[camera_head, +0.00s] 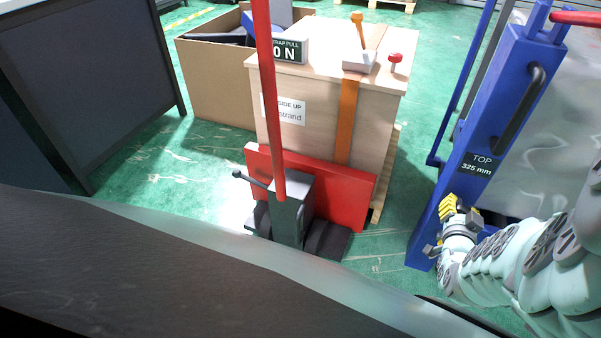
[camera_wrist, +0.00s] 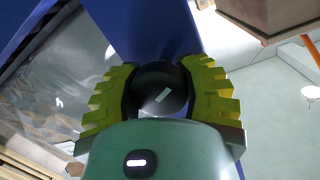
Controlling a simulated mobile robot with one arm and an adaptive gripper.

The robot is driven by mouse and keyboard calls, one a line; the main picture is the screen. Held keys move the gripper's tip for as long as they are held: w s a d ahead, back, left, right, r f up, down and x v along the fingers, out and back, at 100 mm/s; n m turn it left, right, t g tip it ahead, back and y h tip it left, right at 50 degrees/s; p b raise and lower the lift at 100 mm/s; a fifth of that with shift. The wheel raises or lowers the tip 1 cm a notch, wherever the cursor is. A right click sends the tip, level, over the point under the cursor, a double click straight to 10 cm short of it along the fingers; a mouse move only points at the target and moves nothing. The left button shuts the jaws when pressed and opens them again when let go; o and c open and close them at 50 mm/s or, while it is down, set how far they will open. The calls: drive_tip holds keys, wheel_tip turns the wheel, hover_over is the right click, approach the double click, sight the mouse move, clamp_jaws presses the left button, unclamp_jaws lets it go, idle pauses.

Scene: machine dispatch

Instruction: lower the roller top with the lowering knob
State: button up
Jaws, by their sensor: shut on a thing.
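My gripper (camera_head: 450,208) has yellow ribbed fingers and is at the lower part of a blue post (camera_head: 505,110) on the right in the head view. In the wrist view my gripper (camera_wrist: 160,78) is shut around a round black knob (camera_wrist: 160,92) with a small pale mark on its face. The knob sits against the blue metal and is hidden in the head view. The post carries a dark label (camera_head: 478,165) reading "TOP 325 mm" and a black handle (camera_head: 517,107). I cannot make out the roller top itself.
A wooden crate (camera_head: 330,105) with an orange strap stands left of the post. A red-handled pallet truck (camera_head: 290,210) is in front of it. A cardboard box (camera_head: 215,85) and a dark panel (camera_head: 90,80) stand further left. Green floor lies between crate and post.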

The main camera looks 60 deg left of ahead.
drive_tip(key=shift+w+a+r+m+y, duration=0.15)
drive_tip(key=shift+r+m+y, duration=0.25)
drive_tip(key=shift+f+m+b, duration=0.1)
drive_tip(key=shift+m+b, duration=0.2)
drive_tip(key=shift+m, duration=0.8)
drive_tip(key=shift+f, duration=0.1)
idle(0.6)
drive_tip(key=o, duration=1)
drive_tip(key=shift+s+f+g, duration=0.15)
drive_tip(key=shift+s+g, duration=0.15)
drive_tip(key=o, duration=0.3)
drive_tip(key=shift+w, duration=0.1)
drive_tip(key=shift+d+f, duration=0.1)
drive_tip(key=shift+d, duration=0.1)
